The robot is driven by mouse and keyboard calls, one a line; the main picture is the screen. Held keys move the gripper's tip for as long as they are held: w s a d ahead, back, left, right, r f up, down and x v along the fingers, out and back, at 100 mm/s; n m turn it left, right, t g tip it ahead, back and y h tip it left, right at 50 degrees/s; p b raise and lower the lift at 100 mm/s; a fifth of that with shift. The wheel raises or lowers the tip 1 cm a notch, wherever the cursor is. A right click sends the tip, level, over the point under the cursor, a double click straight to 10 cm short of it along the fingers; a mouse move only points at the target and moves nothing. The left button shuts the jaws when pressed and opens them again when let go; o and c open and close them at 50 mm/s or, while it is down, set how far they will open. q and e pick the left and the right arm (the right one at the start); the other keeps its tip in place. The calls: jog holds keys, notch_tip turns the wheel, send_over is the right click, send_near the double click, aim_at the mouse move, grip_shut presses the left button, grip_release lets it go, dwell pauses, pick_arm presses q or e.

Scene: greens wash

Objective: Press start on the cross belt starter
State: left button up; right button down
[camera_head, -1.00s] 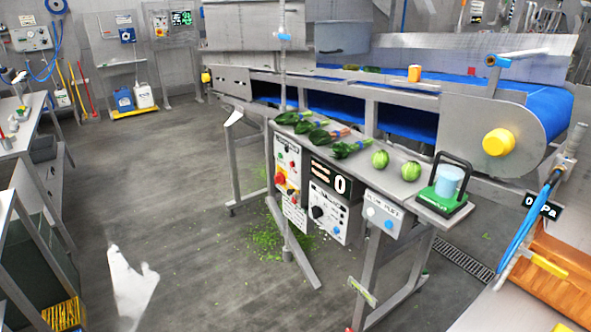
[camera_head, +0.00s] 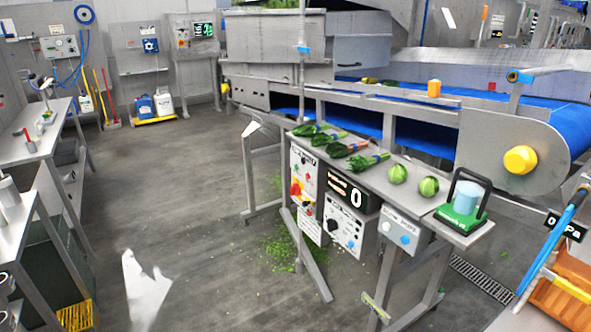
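Several control boxes hang under the front edge of a narrow steel shelf; their lettering is too small to tell which is the cross belt starter. A tall grey box (camera_head: 304,178) at the left has a red and yellow switch (camera_head: 296,189) and small coloured buttons. A box with a black knob (camera_head: 333,225) hangs right of it, under a black display (camera_head: 351,197) reading 0. A smaller grey box (camera_head: 402,233) at the right has a white and a blue button. Neither of my grippers is in view.
The shelf carries bunches of greens (camera_head: 335,148), round green vegetables (camera_head: 398,174) and a green device (camera_head: 462,208). A blue conveyor belt (camera_head: 560,116) runs behind. An orange crate (camera_head: 565,305) is at the lower right. The floor (camera_head: 190,190) left of the shelf is mostly clear.

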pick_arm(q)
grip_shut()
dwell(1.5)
